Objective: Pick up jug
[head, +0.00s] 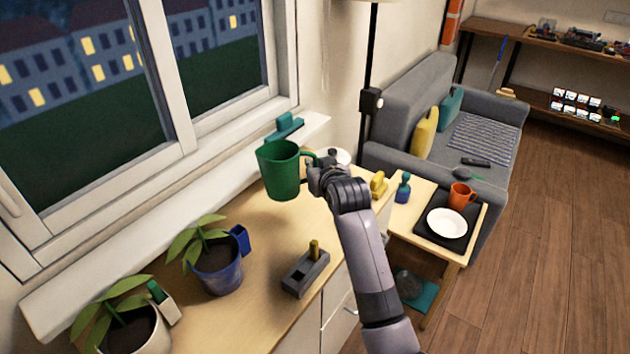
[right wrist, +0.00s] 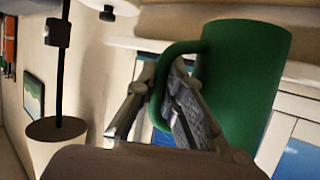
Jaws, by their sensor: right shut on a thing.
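The green jug (head: 279,172) is upright, with its open top up, at the window end of the wooden cabinet top. Its handle points right, toward my right gripper (head: 318,172). My right gripper is shut on the jug at its handle. In the right wrist view the jug (right wrist: 245,85) stands at the right, with its handle at the fingers of my gripper (right wrist: 165,100). I cannot clearly tell how far the jug's base is from the surface below. My left gripper is not in view.
On the cabinet top (head: 250,268) are a blue plant pot (head: 218,276), a pale plant pot (head: 140,335) and a grey block tool (head: 305,272). The window sill (head: 130,250) runs behind. A side table to the right holds a white plate (head: 447,223) and an orange mug (head: 460,197).

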